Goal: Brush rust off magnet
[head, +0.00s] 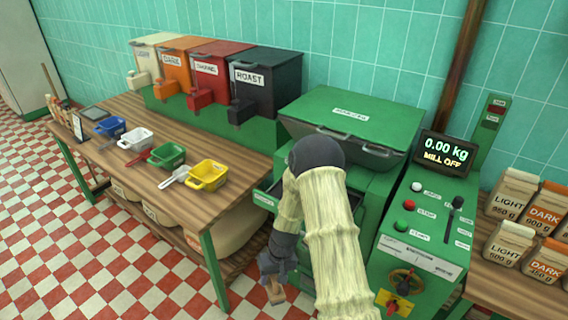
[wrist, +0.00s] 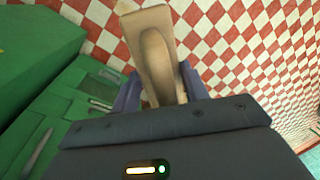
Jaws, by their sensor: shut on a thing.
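My gripper (head: 274,280) hangs low in front of the green mill (head: 345,125), left of my arm. It is shut on a tan wooden piece, which looks like the handle of a brush (wrist: 150,45). In the wrist view the wood stands upright between the two fingers of my gripper (wrist: 157,92), and its lower end is hidden by the gripper body. Bristles cannot be made out. I cannot identify a magnet for certain; a grey bar-like part (wrist: 38,152) shows on the green front in the wrist view.
Coloured roast hoppers (head: 262,85) stand behind. The mill's display (head: 445,152) reads 0.00 kg, MILL OFF. Bags (head: 510,240) stand at right. The checkered floor (head: 140,265) is open.

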